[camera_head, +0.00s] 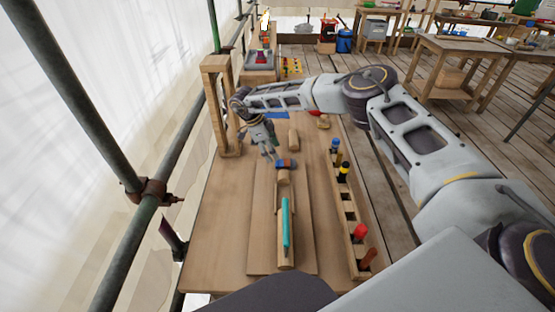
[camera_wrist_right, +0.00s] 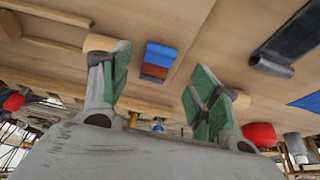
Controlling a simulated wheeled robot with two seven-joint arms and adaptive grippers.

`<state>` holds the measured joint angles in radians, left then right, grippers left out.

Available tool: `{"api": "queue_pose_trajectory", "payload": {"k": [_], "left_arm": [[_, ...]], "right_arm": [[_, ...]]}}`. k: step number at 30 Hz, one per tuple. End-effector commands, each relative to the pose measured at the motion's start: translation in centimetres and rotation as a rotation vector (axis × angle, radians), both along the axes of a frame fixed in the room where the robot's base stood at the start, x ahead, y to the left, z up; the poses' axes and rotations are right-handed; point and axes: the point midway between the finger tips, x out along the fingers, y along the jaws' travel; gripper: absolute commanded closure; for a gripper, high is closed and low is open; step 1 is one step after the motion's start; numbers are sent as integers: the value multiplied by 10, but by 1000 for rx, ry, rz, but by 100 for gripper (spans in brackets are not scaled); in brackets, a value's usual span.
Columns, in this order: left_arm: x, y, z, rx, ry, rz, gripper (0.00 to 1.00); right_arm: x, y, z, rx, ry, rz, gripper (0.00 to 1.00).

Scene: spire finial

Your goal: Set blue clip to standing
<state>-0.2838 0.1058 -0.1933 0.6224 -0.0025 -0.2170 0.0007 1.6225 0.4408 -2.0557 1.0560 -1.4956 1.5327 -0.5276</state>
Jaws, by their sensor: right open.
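A small block-like piece (camera_head: 286,163), blue with a red-brown part, sits on the wooden work board near its middle; it looks like the blue clip, though I cannot be sure. It also shows in the right wrist view as a blue and red-brown piece (camera_wrist_right: 160,57), lying between and beyond the fingers. My right gripper (camera_head: 268,154) is just left of it and points down at the board. Its green-padded fingers in the right wrist view (camera_wrist_right: 160,85) are apart with nothing held. My left gripper is not in view.
A teal pointed bar (camera_head: 286,228) lies on a wooden strip at the front. A wooden rack (camera_head: 350,214) with coloured-handled tools runs along the right. A wooden frame (camera_head: 213,105) stands at the left. A flat blue piece (camera_head: 281,115) lies behind the gripper.

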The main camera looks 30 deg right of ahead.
Motion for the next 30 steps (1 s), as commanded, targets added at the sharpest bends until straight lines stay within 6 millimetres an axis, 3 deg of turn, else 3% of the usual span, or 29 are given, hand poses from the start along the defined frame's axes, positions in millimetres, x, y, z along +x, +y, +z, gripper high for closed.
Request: {"api": "queue_pose_trajectory", "payload": {"k": [12,26,30], "left_arm": [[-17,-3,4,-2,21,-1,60],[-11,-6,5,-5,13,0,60],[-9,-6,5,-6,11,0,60]], "right_arm": [[-8,-17,-45,0,1,0,38],[-10,-20,-54,-1,0,0,38],[-10,-20,-54,-1,0,0,53]]}}
